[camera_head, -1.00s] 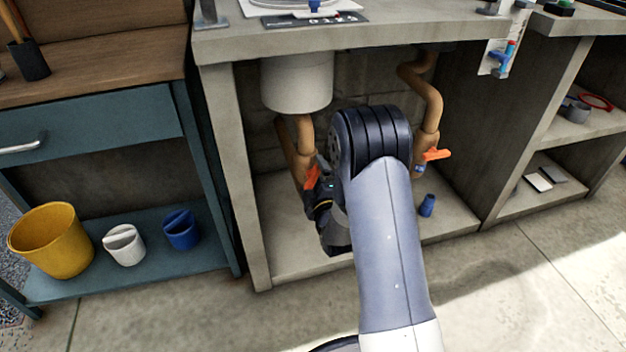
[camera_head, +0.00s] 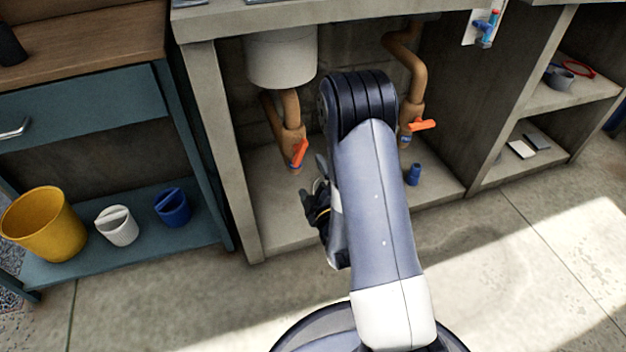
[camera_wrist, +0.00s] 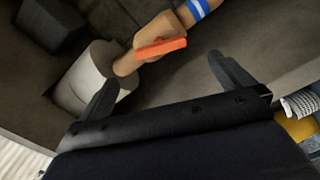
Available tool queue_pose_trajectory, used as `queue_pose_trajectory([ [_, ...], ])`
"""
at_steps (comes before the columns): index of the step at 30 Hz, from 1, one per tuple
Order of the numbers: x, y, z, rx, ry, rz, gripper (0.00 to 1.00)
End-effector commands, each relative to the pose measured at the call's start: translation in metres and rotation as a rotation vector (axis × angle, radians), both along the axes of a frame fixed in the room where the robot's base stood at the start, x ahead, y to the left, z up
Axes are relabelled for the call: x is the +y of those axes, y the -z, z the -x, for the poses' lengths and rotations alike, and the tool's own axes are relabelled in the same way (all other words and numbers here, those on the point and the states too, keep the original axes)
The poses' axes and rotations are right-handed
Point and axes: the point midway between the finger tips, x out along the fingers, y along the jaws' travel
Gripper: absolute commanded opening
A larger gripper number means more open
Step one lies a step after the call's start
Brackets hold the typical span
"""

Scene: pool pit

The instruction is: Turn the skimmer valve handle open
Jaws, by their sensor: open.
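Two orange valve handles show on brown pipes under the counter; no label tells me which is the skimmer's. The left handle (camera_head: 300,152) slants steeply along its pipe (camera_head: 291,108). The right handle (camera_head: 421,125) sticks out sideways, nearly level, from its pipe (camera_head: 416,85). My gripper (camera_head: 312,186) is partly hidden by my arm, below and in front of the left handle, apart from it. In the wrist view my gripper (camera_wrist: 165,88) is open and empty. An orange handle (camera_wrist: 161,48) lies beyond the gap between the fingers, on a pipe with a blue-and-white band.
A small blue cup (camera_head: 413,174) stands on the cabinet floor, right of my arm. The concrete side wall (camera_head: 222,130) bounds the opening at left. Yellow (camera_head: 44,223), white and blue buckets sit on the left shelf.

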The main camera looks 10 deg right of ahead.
Motion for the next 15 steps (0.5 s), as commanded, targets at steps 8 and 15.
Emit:
queue_pose_trajectory([
  [8,0.0,0.0001,-0.0002,0.004,0.0,-0.036,0.88],
  [15,0.0001,-0.0002,0.0011,0.047,0.0,-0.404,0.68],
])
